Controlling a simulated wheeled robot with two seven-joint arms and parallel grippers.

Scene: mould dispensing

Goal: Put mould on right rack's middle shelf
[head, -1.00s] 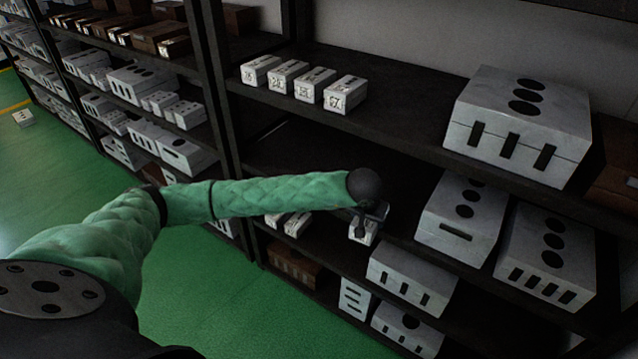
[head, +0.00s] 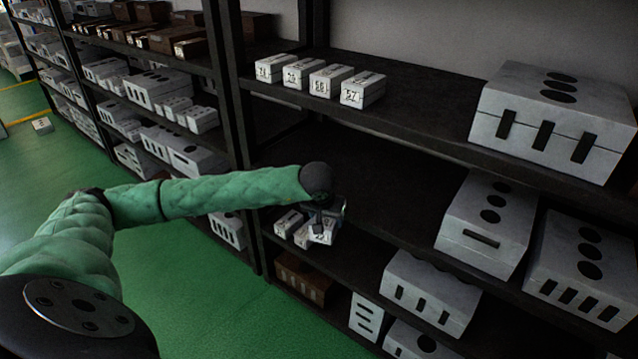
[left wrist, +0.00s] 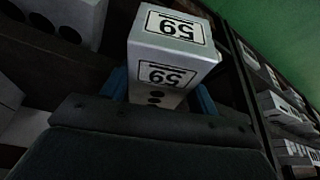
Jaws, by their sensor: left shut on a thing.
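The mould (head: 322,235) is a small white block held at the middle shelf (head: 385,190) of the right rack. In the left wrist view the mould (left wrist: 172,58) shows labels reading 59 on two faces. My left gripper (head: 324,214) is shut on it, with blue fingers on both its sides in the wrist view. Small white moulds (head: 288,221) stand on the same shelf just left of and beside the held one. I cannot tell whether the held mould touches the shelf or its neighbours. My right gripper is not in view.
Large grey moulds (head: 490,222) stand on the shelf's right part, with bare shelf between. The top shelf above carries several small white moulds (head: 318,80) and a large one (head: 552,120). A rack post (head: 232,130) rises at the left. Green floor (head: 200,290) lies in front.

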